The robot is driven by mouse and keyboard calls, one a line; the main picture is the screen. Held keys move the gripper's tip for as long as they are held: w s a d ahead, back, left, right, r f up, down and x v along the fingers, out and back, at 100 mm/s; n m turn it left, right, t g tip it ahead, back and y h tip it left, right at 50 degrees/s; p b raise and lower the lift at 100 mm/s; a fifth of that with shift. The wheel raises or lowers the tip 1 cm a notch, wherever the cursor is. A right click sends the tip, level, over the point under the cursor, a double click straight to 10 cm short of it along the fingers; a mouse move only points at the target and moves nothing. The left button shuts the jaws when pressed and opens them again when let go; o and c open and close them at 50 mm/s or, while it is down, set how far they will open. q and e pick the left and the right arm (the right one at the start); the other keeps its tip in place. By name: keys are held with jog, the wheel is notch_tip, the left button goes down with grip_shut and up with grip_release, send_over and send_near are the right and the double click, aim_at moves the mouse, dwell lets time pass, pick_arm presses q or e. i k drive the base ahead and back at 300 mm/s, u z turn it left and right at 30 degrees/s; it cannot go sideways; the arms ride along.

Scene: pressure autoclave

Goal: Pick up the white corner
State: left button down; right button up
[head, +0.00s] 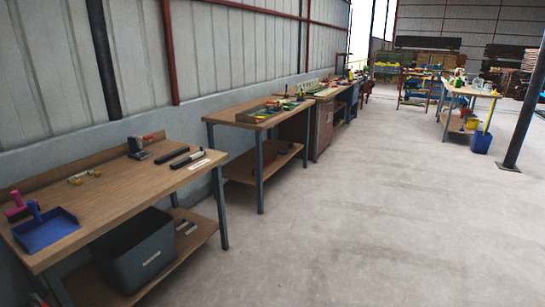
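I cannot make out a thing that is clearly a white corner. A small whitish flat piece (199,164) lies near the right end of the nearest workbench (128,186); its exact shape is too small to tell. Small pale and yellow fittings (84,177) lie near the back of the same bench, towards its left.
A blue dustpan (46,231), dark tools (187,158) and a grey device (137,149) are on the near bench. A dark bin (138,252) stands on its lower shelf. More benches (250,110) line the wall. The concrete floor (350,210) is clear.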

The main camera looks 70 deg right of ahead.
aim_at(201, 152)
jog(key=u, duration=0.95)
jog(key=k, duration=0.15)
jog(key=z, duration=2.45)
jog(key=i, duration=1.2)
jog(key=z, duration=0.35)
jog(key=k, duration=0.3)
jog(key=u, duration=0.1)
